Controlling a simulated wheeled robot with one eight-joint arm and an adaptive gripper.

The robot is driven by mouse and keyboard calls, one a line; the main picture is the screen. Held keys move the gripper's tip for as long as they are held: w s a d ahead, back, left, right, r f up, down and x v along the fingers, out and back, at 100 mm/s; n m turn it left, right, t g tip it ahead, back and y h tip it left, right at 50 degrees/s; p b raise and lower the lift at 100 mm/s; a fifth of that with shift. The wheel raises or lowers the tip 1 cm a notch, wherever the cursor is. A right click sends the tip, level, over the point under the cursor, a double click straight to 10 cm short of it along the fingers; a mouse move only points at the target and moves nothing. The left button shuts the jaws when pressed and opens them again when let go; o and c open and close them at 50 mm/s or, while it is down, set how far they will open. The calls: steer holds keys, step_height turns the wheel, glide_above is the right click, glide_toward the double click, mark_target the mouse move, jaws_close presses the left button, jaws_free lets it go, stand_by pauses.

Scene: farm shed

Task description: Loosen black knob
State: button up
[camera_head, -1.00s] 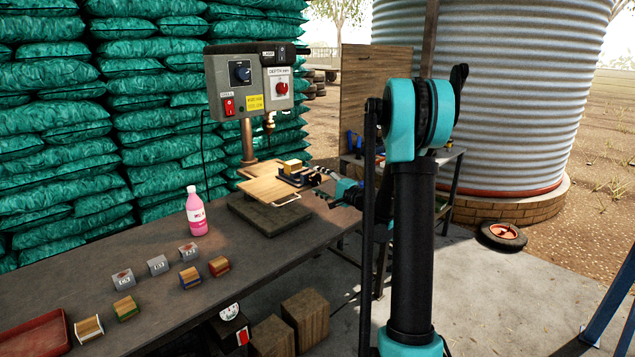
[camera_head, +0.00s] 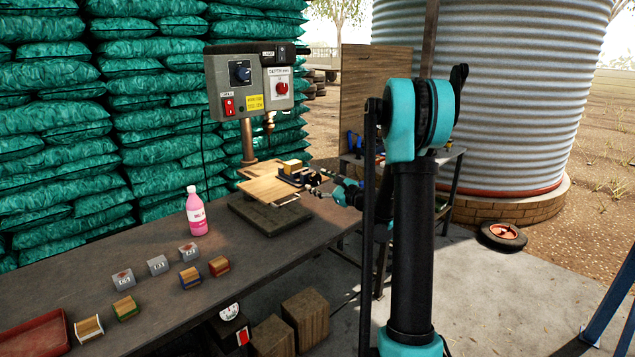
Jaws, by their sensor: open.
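A grey drill press head (camera_head: 262,98) stands over the bench. Its front carries a dark blue-black round knob (camera_head: 240,72) and a red knob (camera_head: 282,88). Below it, a wooden plate (camera_head: 265,190) bears a dark vise (camera_head: 296,176) with a yellowish block (camera_head: 291,165) in it. My gripper (camera_head: 316,188) is small in the picture, open, just right of the vise. I cannot tell whether it touches anything. A black knob at the vise is not clear to make out; my gripper and wrist are in front of that side.
A pink bottle (camera_head: 196,212) stands left of the grey press base (camera_head: 270,212). Several small blocks and a red tray (camera_head: 32,336) lie on the bench's near left. Stacked green sacks (camera_head: 60,130) close off the back. A side table stands behind my arm.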

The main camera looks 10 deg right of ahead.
steer(key=m, duration=0.4)
steer(key=shift+m, duration=0.4)
steer(key=m, duration=1.2)
steer(key=c, duration=1.3)
